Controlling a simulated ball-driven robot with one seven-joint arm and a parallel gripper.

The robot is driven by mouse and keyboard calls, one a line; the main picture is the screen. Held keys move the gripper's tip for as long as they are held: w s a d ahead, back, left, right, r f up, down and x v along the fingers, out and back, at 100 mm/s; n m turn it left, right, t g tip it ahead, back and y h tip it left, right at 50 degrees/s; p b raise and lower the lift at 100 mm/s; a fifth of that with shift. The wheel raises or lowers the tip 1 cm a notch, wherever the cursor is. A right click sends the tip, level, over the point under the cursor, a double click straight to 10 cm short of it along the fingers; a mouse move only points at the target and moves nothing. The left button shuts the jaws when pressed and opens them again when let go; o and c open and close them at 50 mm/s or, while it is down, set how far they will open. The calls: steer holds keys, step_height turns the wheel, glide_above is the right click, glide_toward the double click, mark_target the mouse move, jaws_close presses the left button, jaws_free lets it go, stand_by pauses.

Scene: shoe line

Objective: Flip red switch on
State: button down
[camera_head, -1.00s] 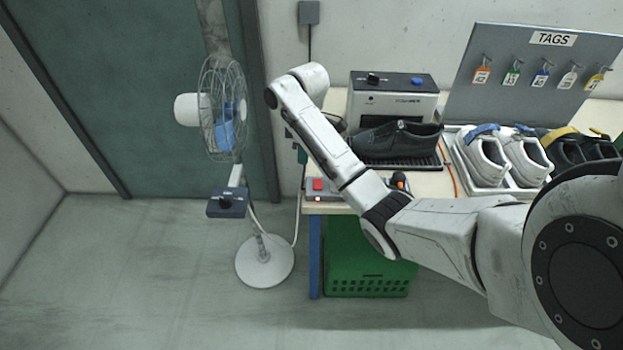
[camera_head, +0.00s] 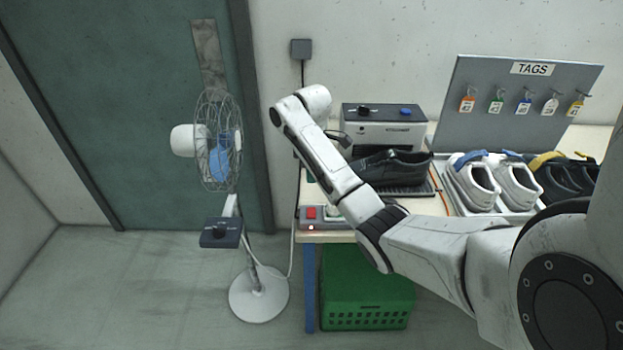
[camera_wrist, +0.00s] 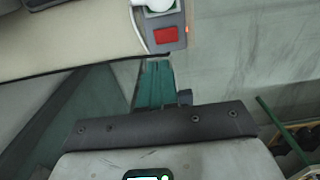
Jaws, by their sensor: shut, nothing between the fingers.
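The red switch (camera_head: 311,212) sits on a grey power strip (camera_head: 303,223) at the table's front left corner. A small red light glows on the strip's front edge. In the wrist view the red switch (camera_wrist: 166,35) is near the top, beside a round white part. My gripper (camera_wrist: 155,68) shows there as teal fingers held together, with nothing between them. The fingertips point towards the switch and appear apart from it; the height between them is hard to tell. In the head view my forearm hides most of the gripper.
A standing fan (camera_head: 218,145) with a control box (camera_head: 221,232) stands left of the table. A dark shoe (camera_head: 395,165), a grey machine (camera_head: 383,130), pale shoes (camera_head: 470,185) and a tag board (camera_head: 500,90) are on the table. A green crate (camera_head: 367,300) is underneath.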

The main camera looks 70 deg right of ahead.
steer(key=b, duration=0.4)
glide_above(312, 209)
step_height(312, 209, down, 5)
steer(key=shift+a+f, duration=0.15)
steer(key=shift+f, duration=0.05)
steer(key=shift+f+p, duration=0.4)
steer(key=shift+p, duration=0.05)
steer(key=shift+f+p, duration=0.4)
steer(key=shift+f, duration=2.2)
steer(key=shift+w+f, duration=0.1)
steer(key=shift+f, duration=0.05)
steer(key=shift+a+p, duration=0.1)
steer(key=shift+p, duration=0.2)
steer(key=shift+s+a+r+p, duration=0.3)
steer(key=shift+a+p, duration=0.25)
steer(key=shift+p, duration=0.3)
